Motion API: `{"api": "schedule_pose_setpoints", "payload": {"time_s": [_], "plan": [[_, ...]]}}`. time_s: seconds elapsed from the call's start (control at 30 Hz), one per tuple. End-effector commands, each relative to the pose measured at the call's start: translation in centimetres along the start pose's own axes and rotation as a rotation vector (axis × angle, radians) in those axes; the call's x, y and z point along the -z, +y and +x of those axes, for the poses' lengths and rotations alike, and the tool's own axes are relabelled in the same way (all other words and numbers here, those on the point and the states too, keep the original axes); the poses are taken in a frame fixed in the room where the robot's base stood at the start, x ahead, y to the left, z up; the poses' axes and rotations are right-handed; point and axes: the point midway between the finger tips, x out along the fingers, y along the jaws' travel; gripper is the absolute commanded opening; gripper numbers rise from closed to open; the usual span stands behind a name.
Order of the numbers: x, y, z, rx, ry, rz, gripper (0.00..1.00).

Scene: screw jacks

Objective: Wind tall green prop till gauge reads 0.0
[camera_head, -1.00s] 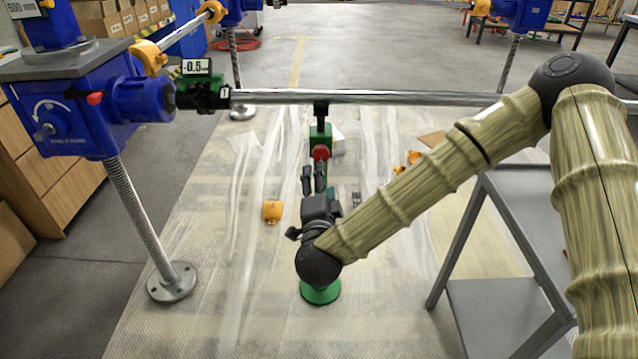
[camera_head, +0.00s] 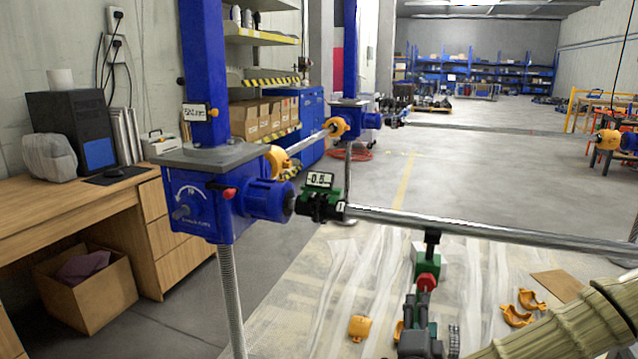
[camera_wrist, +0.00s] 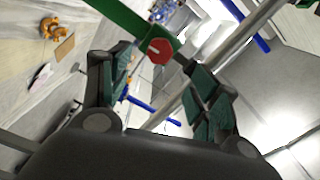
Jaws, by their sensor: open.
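The green prop (camera_head: 418,257) stands under a long steel shaft (camera_head: 500,230), its dark top at the shaft; its foot is out of the head view. A red knob (camera_head: 427,282) sits on its side, and shows in the wrist view as a red octagonal face with a pale bar (camera_wrist: 159,51). My gripper (camera_head: 420,303) is just in front of the knob. In the wrist view its jaws (camera_wrist: 163,72) are open, spread on both sides below the knob, with nothing between them. The gauge (camera_head: 320,179) on the green clamp at the shaft's left end reads -0.5.
A blue screw jack (camera_head: 215,205) stands at left, its gearbox beside the gauge. Orange covers (camera_head: 360,327) lie on the sheeted floor, with more orange pieces (camera_head: 515,315) at right. A wooden desk (camera_head: 80,210) and cardboard box (camera_head: 88,290) are far left.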

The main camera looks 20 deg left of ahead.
Motion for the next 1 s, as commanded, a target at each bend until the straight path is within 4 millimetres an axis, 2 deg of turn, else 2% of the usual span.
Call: {"api": "schedule_pose_setpoints", "payload": {"time_s": [0.57, 1.0], "plan": [[-0.16, 0.07, 0.04, 0.003, -0.003, -0.038, 0.62], [0.22, 0.02, 0.67, 0.005, -0.004, -0.461, 0.62]]}}
